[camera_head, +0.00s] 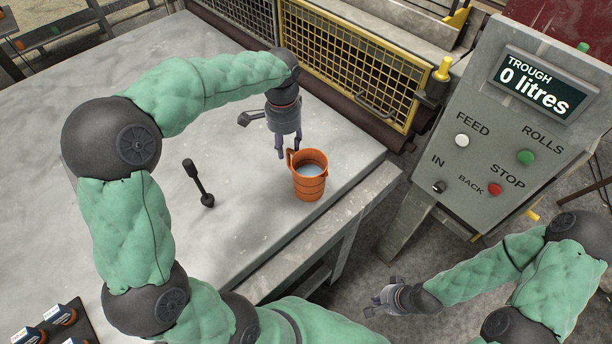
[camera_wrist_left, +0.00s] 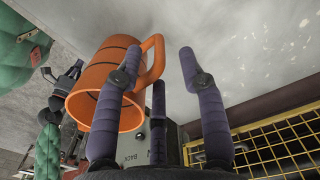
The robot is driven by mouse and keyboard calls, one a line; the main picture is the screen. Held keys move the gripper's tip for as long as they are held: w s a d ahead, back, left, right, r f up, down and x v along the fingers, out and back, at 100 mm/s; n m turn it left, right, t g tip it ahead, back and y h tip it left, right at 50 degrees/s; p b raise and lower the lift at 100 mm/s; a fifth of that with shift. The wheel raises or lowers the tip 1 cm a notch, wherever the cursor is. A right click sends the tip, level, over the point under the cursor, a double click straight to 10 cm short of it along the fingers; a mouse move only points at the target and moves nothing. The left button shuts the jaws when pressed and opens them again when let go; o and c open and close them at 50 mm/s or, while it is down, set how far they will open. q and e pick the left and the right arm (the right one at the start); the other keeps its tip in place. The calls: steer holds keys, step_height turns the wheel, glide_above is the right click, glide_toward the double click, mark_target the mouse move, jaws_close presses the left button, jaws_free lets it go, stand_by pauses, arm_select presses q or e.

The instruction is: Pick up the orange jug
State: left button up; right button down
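The orange jug (camera_head: 309,186) stands upright near the table's right edge, with pale liquid inside. Its handle is on its left side in the head view, facing my left gripper (camera_head: 289,152). That gripper points down just behind and left of the jug. In the left wrist view its fingers (camera_wrist_left: 160,52) are spread apart, with the jug (camera_wrist_left: 90,76) to the left. One finger overlaps the jug's body, and the handle shows between the fingers; I cannot tell whether they touch. My right gripper (camera_head: 378,303) is low, off the table; its finger opening is unclear.
A black dumbbell-shaped tool (camera_head: 198,183) lies on the grey table (camera_head: 80,100), left of the jug. A yellow mesh guard (camera_head: 345,75) and roller border the back. A control panel (camera_head: 530,110) reading "TROUGH 0 litres" stands at right. Small boxes (camera_head: 60,315) sit at lower left.

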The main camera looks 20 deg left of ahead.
mark_target(309, 166)
arm_select(q)
step_height(309, 166, down, 5)
steer(key=shift+d+r+b, duration=0.1)
steer(key=shift+d+b, duration=0.05)
steer(key=shift+b, duration=0.95)
steer(key=shift+r, duration=0.1)
jaws_close()
steer(key=shift+w+r, duration=0.1)
steer(key=shift+r, duration=0.1)
